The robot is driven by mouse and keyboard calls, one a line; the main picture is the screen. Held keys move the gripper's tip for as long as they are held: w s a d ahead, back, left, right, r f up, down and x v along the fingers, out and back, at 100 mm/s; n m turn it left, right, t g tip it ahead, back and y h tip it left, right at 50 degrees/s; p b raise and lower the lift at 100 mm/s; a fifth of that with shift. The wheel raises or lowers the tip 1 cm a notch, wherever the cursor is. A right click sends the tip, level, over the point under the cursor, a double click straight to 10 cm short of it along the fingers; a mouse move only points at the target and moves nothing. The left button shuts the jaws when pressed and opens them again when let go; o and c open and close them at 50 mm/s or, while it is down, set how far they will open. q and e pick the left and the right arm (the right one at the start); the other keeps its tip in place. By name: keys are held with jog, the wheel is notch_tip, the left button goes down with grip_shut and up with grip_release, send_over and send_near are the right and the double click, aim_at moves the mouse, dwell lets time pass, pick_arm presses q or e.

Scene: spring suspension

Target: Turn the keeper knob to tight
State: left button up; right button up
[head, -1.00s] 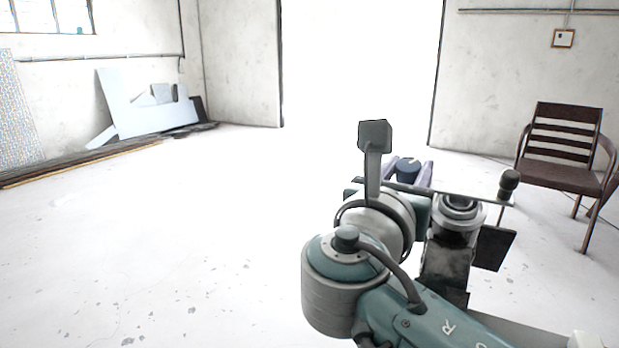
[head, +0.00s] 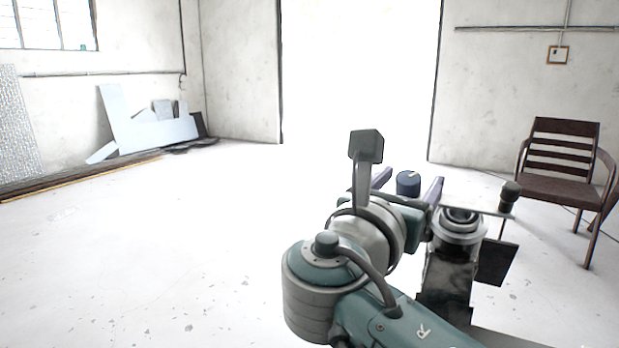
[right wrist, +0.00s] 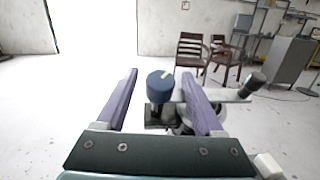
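The keeper knob, a dark blue round cap (head: 408,183) with a pale mark on its top, sits on the far side of my right wrist in the head view. In the right wrist view the knob (right wrist: 160,88) appears between the two purple fingers, with gaps on both sides. My right gripper (head: 408,184) is open; its fingers also show in the right wrist view (right wrist: 160,75). Whether the fingertips reach down around the knob is hard to tell. My right arm hides part of the fixture below. My left gripper is not in view.
A ringed metal cylinder (head: 460,225) stands beside my wrist. A chair (head: 565,170) stands far right.

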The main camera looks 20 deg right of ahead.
jog(key=v, duration=1)
